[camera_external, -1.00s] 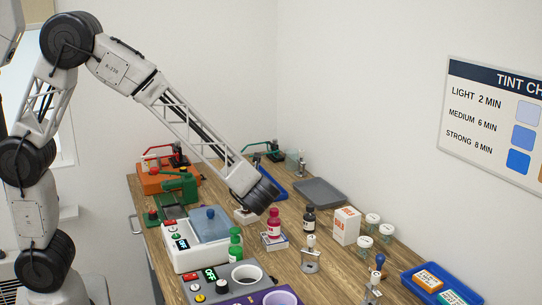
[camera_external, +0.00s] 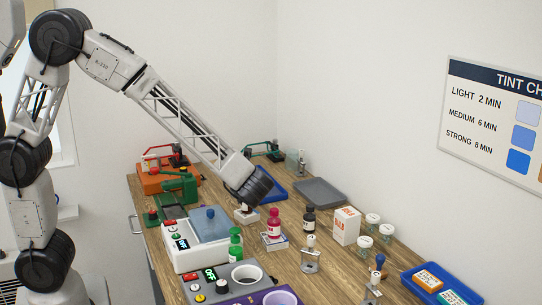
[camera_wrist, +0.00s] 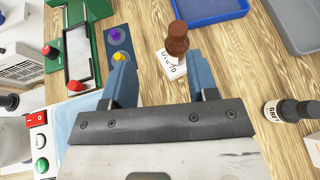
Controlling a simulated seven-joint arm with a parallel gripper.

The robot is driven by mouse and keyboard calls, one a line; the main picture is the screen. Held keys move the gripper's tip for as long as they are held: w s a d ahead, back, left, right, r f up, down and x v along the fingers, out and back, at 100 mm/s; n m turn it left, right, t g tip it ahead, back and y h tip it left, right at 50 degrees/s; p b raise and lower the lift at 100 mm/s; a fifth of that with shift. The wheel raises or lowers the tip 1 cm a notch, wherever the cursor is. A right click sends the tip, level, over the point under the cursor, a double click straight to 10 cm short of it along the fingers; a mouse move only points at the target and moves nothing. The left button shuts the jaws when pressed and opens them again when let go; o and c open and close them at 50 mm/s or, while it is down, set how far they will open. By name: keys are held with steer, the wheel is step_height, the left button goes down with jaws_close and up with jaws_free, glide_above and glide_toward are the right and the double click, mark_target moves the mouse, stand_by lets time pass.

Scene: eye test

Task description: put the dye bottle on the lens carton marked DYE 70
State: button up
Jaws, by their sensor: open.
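My gripper (camera_external: 243,204) hangs over a small white carton (camera_external: 247,217) on the bench. In the wrist view, its two blue fingers (camera_wrist: 163,88) are apart with nothing between them. Beyond the fingertips, a brown bottle-like thing (camera_wrist: 177,40) stands upright on the white carton (camera_wrist: 171,66); the carton's dark print is upside down and I cannot read it surely. A pink bottle (camera_external: 274,222) stands upright on another small carton (camera_external: 274,242), to the right of my gripper. I cannot tell from the labels which one is the dye bottle.
A dark bottle (camera_external: 309,220) and an orange-and-white box (camera_external: 346,226) stand to the right. A green bottle (camera_external: 235,243) stands beside a white machine (camera_external: 190,263) at the front left. Blue (camera_wrist: 208,14) and grey trays (camera_external: 320,192) lie behind.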

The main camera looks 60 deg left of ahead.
steer(key=s+r+n+h, duration=0.2)
steer(key=s+n+h, duration=0.2)
steer(key=s, duration=0.7)
steer(key=s+a+r+n+h, duration=0.1)
steer(key=s+r+n+h, duration=0.2)
steer(key=s+n, duration=0.6)
steer(key=s+r+n+h, duration=0.3)
steer(key=s+n+h, duration=0.2)
steer(key=s, duration=0.9)
steer(key=shift+s+a+r+n+h, duration=0.15)
steer(key=shift+a+n+h, duration=0.2)
steer(key=shift+n, duration=0.35)
